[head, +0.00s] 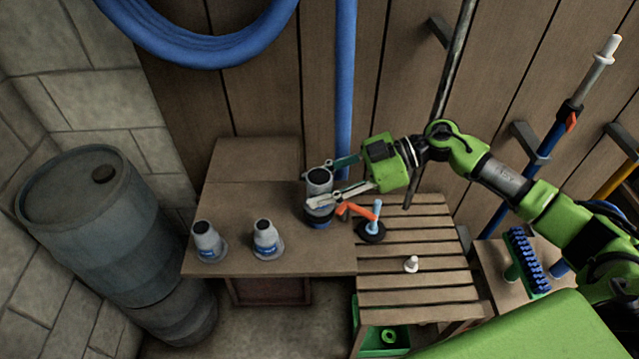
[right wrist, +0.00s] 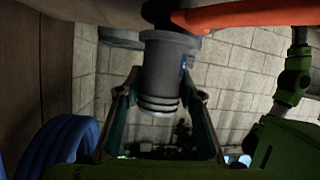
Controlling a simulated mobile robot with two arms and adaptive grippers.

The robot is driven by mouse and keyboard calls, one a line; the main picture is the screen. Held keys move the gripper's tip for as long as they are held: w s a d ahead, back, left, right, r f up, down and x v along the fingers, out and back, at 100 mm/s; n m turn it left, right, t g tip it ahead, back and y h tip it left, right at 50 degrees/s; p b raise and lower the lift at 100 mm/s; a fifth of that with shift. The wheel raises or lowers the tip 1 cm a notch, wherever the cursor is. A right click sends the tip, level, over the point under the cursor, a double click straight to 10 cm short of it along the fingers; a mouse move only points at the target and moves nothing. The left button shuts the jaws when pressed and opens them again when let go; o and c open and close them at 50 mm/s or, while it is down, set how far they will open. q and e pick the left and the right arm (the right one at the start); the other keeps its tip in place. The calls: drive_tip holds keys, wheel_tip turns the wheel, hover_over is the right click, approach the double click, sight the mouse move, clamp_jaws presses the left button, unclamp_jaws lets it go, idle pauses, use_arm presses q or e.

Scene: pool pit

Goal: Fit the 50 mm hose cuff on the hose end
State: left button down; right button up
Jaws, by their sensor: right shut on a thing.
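A grey cuff (head: 319,179) with a dark open top and a blue band low down stands upright at the bench's right back. My right gripper (head: 309,189) reaches in from the right and is shut on it, one finger on each side. In the right wrist view the held cuff (right wrist: 165,75) appears as a ribbed grey cylinder between the fingers, close to the bench top. Two other grey cuffs (head: 207,242) (head: 267,240) with blue labels stand at the bench's front left. A blue hose (head: 345,80) hangs down the wall behind; its lower end is hidden. My left gripper is not in view.
An orange-handled tool (head: 371,226) with a black disc is close right of the held cuff. A white fitting (head: 411,264) stands on the slatted table (head: 400,300). A blue-bristled brush (head: 526,262) is further right. A barrel (head: 100,220) stands left. The bench's left back is clear.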

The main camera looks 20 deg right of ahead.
drive_tip(key=shift+f, duration=0.45)
drive_tip(key=shift+f, duration=0.35)
idle(0.4)
drive_tip(key=o, duration=1.3)
drive_tip(key=o, duration=0.5)
drive_tip(key=shift+d, duration=0.1)
